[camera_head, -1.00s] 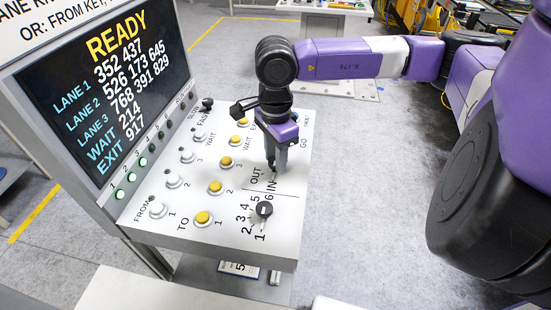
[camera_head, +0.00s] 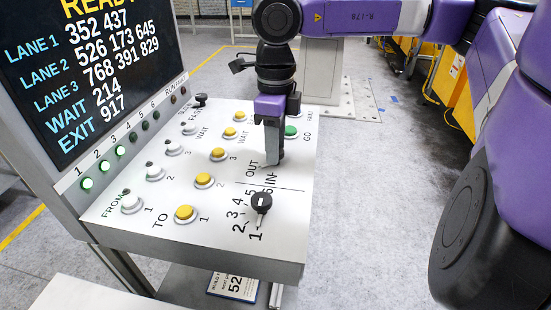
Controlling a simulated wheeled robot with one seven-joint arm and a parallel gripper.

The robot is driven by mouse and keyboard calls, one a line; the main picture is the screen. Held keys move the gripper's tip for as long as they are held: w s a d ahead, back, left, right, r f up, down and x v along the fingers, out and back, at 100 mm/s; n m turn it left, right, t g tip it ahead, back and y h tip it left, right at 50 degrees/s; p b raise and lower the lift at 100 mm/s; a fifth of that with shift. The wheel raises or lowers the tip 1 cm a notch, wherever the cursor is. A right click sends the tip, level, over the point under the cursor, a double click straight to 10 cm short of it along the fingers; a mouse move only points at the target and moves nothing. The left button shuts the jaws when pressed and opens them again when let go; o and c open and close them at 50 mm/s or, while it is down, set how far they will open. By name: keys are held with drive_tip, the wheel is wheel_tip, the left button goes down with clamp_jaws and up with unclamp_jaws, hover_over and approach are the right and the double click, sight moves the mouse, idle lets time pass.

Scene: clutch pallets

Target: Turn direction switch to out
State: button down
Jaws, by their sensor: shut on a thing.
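The direction switch stands by the OUT and IN labels (camera_head: 253,169) on the white sloped control panel (camera_head: 130,228). My gripper (camera_head: 274,158) points down over it and is shut on it. The fingers hide most of the switch, so I cannot tell which label it points to. The OUT label is just left of my fingers, and the IN label is just below them.
A black numbered knob (camera_head: 261,203) sits close below, near the numbers 1 to 6. A green GO button (camera_head: 291,132) is just right of my gripper. Yellow TO buttons (camera_head: 185,214) and white FROM buttons (camera_head: 132,203) fill the left. A display (camera_head: 75,75) reading READY stands behind them.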

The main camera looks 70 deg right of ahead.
drive_tip(key=shift+m+b, duration=0.95)
drive_tip(key=shift+m, duration=0.05)
drive_tip(key=c, duration=1)
unclamp_jaws()
drive_tip(key=shift+o, duration=0.2)
drive_tip(key=shift+r, duration=3.95)
